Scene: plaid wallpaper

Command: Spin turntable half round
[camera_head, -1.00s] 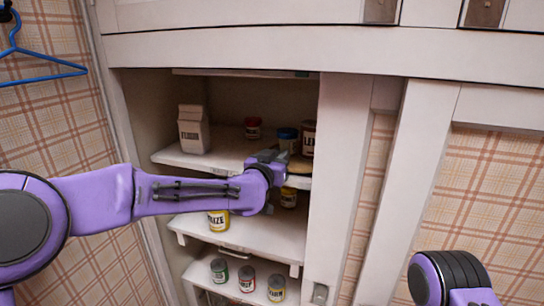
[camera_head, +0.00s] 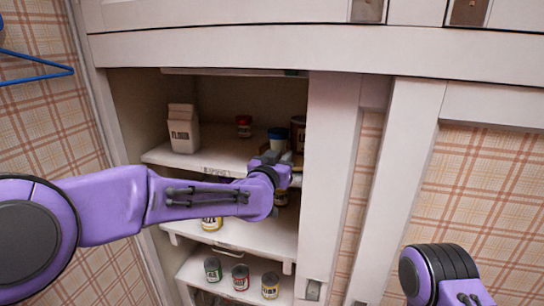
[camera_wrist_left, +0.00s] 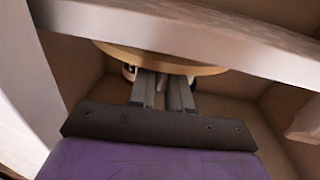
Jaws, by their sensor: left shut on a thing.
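The turntable (camera_head: 298,161) is a pale wooden disc on the upper shelf, mostly hidden in the head view by my left arm, the jars and the cupboard's side panel. Its curved edge shows in the left wrist view (camera_wrist_left: 208,68). A blue-lidded jar (camera_head: 278,138) and a brown jar (camera_head: 298,135) stand at it. My left gripper (camera_head: 272,157) is at the turntable's front edge, and in the left wrist view its fingers (camera_wrist_left: 163,85) reach to the disc, shut on it. The exact contact is hard to see. My right gripper is out of view; only part of its arm shows.
On the upper shelf (camera_head: 190,160) stand a white carton (camera_head: 184,128) and a red-lidded jar (camera_head: 244,126). Several cans stand on the lowest shelf. The cupboard's side panel (camera_head: 333,190) is close on the right.

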